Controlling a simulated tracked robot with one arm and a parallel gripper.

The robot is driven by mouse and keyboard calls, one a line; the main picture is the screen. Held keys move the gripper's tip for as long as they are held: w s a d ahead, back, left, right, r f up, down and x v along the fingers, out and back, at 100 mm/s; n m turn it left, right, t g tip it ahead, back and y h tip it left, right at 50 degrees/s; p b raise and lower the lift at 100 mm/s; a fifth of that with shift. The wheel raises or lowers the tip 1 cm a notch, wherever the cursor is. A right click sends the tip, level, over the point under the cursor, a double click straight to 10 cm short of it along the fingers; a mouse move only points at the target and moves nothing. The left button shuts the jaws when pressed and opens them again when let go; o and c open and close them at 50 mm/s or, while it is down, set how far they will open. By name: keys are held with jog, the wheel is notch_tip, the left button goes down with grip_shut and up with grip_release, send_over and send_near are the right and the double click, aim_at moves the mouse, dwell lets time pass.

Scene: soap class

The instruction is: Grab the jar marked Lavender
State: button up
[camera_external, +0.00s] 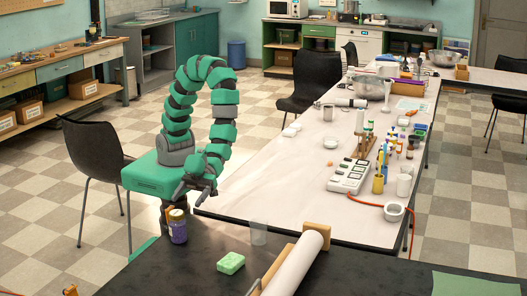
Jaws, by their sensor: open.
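My gripper (191,193), at the end of my green arm, is open and empty. It points down and sits above the jar in the picture, apart from it.
A green soap bar (231,263), a clear cup (258,234) and a white roll (293,262) on a wooden holder are on the black table. A black chair (95,152) stands at left.

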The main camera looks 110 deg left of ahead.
aim_at(173, 219)
jog(key=shift+b+x, duration=0.4)
jog(key=shift+x, duration=1.9)
jog(key=d, duration=0.1)
jog(key=d+f+b, duration=0.1)
jog(key=d, duration=0.1)
jog(key=shift+s+f, duration=0.3)
jog(key=shift+f, duration=0.1)
jog(key=shift+b+x, duration=0.3)
jog(key=shift+x, duration=0.5)
jog(key=shift+r, duration=0.1)
jog(key=c, duration=1.3)
jog(key=shift+o, duration=0.2)
jog(key=shift+r, duration=0.15)
